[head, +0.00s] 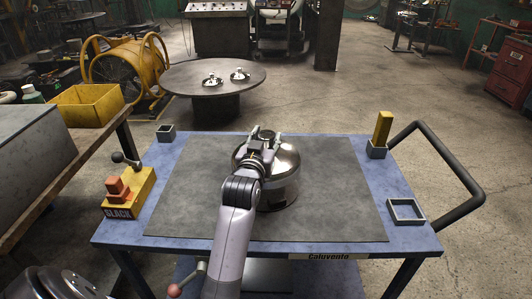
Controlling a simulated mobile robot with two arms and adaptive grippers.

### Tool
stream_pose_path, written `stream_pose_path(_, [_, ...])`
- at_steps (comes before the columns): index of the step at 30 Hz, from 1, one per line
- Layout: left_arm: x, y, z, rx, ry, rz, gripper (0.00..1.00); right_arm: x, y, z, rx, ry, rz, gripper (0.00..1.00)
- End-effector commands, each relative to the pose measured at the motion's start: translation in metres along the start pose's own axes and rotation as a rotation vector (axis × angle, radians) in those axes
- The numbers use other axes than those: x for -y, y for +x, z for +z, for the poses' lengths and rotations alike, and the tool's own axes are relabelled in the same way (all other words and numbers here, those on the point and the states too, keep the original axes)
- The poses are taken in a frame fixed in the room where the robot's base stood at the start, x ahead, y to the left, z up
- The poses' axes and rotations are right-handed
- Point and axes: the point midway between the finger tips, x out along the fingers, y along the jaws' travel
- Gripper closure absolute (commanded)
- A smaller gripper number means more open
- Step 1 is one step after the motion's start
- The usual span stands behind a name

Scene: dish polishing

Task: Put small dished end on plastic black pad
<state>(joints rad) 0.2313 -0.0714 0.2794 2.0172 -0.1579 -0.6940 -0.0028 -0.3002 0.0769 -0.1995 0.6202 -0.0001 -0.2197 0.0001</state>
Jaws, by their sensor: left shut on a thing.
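A shiny metal dished end (284,188), dome side up, is in the middle of the head view, over the dark pad (340,205) on the blue work table. My left gripper (265,138) is shut on the top of the dished end, and my forearm hides part of its left and front side. I cannot tell whether its lower rim touches the pad or is slightly above it. My right gripper is not in view.
On the blue table (415,238) are a yellow block with orange pieces (130,192) at left, a small grey box (166,133), a yellow bar in a holder (382,130) and an open tray (406,211) at right. A round table (190,80) stands behind. The pad's right side is clear.

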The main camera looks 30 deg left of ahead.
Motion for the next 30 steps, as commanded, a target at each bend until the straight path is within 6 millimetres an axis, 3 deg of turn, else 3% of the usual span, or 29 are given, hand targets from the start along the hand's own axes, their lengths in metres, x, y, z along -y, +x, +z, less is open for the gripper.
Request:
stream_pose_path(10, [0.0,0.002,0.036,-0.009,-0.001,0.0,1.0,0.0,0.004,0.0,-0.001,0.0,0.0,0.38])
stream_pose_path(30, [0.0,0.002,0.047,-0.011,-0.001,0.0,1.0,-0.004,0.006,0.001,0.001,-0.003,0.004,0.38])
